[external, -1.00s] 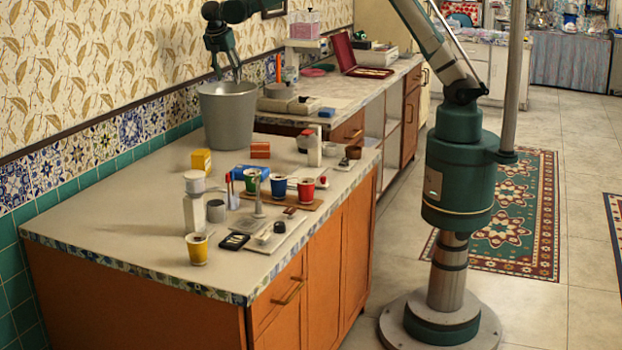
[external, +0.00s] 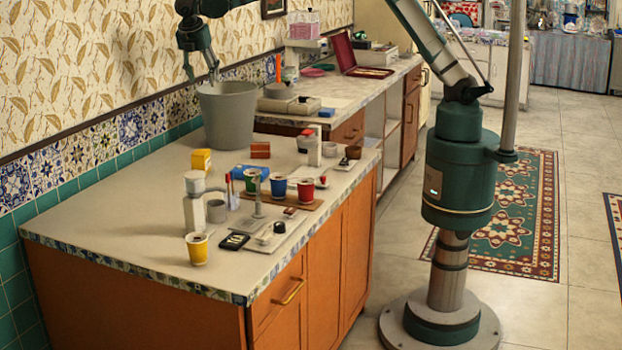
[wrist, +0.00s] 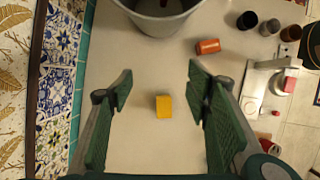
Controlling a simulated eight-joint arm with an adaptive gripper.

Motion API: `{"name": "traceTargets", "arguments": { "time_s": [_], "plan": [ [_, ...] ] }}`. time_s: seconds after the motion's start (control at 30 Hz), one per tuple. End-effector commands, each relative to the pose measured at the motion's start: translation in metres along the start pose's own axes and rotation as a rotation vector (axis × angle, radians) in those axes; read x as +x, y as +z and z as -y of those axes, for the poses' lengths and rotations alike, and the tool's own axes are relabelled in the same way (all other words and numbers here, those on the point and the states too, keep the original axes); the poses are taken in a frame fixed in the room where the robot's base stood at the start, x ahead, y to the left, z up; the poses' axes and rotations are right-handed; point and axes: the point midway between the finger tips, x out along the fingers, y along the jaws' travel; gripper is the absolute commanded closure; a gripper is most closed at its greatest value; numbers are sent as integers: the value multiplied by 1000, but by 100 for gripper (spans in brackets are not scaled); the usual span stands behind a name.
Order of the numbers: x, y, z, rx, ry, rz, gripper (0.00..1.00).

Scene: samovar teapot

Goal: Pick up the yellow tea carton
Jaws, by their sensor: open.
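The yellow tea carton (external: 201,160) stands on the counter in front of the grey bucket, near the tiled wall. In the wrist view the yellow carton (wrist: 164,106) lies below and between my open fingers, apart from both. My gripper (external: 200,80) hangs high above the counter, over the bucket's upper left in the external view. In the wrist view my gripper's green fingers (wrist: 160,78) are spread wide and empty.
A grey bucket (external: 228,118) stands behind the carton, and an orange-red box (external: 260,150) lies to its right. Cups, jars and a board crowd the counter's front right. The tiled wall (external: 104,138) is close on the left.

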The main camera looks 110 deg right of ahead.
Motion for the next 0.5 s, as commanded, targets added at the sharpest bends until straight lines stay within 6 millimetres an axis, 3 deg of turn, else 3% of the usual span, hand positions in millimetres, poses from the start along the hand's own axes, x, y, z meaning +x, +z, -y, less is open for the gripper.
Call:
{"name": "traceTargets", "arguments": {
  "time_s": [0.1,0.5],
  "plan": [
    [-14,-36,6,-23,9,0,51],
    [-45,-109,23,-69,29,1,51]
  ]
}}
